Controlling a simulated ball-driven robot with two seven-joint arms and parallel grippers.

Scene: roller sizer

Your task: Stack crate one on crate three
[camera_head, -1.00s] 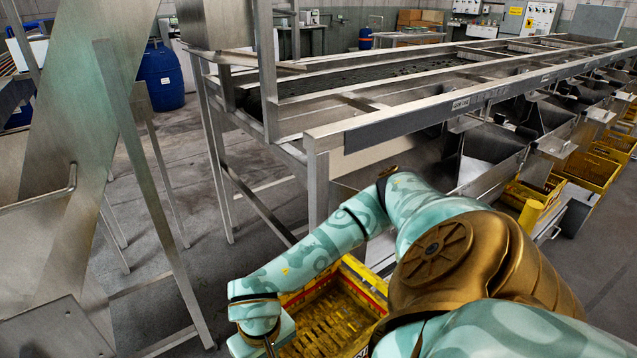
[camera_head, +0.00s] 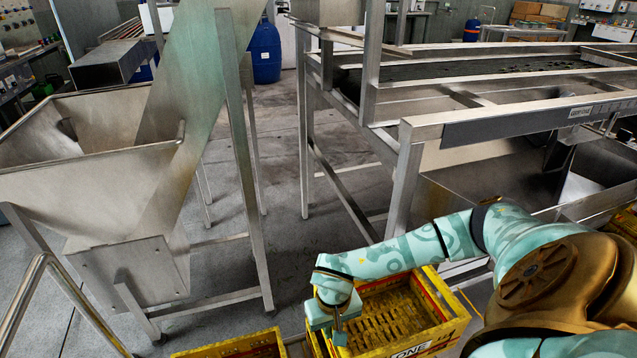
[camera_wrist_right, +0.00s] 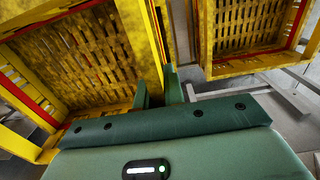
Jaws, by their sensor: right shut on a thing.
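A yellow slatted crate (camera_head: 392,308) with a red stripe inside has ONE legible on its front rim, so I take it for crate one. My right gripper (camera_head: 340,334) is shut on its left wall. In the right wrist view my right gripper (camera_wrist_right: 160,88) has its fingers around a yellow wall of the large crate at left (camera_wrist_right: 75,55). A second yellow crate (camera_head: 235,347) shows at the bottom edge of the head view, mostly cut off. No label on it is visible, so I cannot tell whether it is crate three. My left gripper is not in view.
A steel hopper (camera_head: 100,180) with legs stands at left. The steel roller frame (camera_head: 405,185) stands behind crate one. Another yellow crate (camera_head: 625,222) is at the right edge. Grey floor (camera_head: 290,240) is open between hopper and frame. A blue barrel (camera_head: 264,52) is far back.

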